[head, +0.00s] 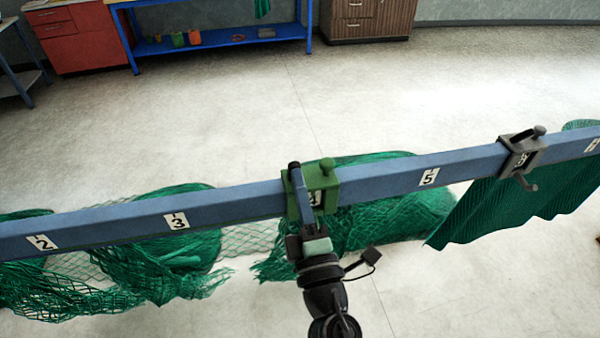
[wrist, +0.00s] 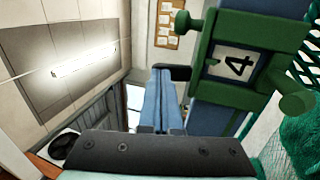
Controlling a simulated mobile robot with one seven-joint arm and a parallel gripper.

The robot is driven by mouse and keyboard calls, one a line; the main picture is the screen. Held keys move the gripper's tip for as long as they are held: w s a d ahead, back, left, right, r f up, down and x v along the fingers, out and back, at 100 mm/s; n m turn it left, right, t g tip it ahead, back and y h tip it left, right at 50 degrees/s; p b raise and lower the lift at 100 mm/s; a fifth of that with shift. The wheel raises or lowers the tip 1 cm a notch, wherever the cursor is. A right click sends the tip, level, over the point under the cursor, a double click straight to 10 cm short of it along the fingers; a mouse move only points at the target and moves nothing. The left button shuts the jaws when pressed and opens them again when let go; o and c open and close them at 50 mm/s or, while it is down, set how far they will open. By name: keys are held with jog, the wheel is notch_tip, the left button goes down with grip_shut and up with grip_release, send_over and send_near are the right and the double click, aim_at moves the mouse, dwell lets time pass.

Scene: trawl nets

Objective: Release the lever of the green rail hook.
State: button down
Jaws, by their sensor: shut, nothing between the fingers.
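In the wrist view, the hook (wrist: 208,60) stands to the right of my fingers, with green rounded ends sticking out on both sides. I cannot tell for certain which part is its lever; in the head view my gripper covers part of the hook's front. My gripper (head: 295,169) is shut and empty, its blue fingers pointing up along the hook's left side. The fingers also show in the wrist view (wrist: 170,76). I cannot tell if they touch the hook.
The blue rail (head: 240,201) runs across the whole head view. A grey hook (head: 520,155) sits farther right, with a green net sheet (head: 500,208) hanging near it. Green nets (head: 175,255) hang or lie below and behind the rail. The floor beyond is mostly clear.

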jog(key=r+p, duration=0.1)
jog(key=p, duration=0.2)
jog(key=shift+w+r+g, duration=0.1)
jog(key=shift+w+g, duration=0.1)
jog(key=shift+g, duration=0.1)
jog(key=shift+p, duration=0.35)
jog(key=shift+w+a+r+p, duration=0.15)
jog(key=shift+w+r+p, duration=0.1)
jog(key=shift+w+p, duration=0.15)
jog(key=shift+r, duration=0.1)
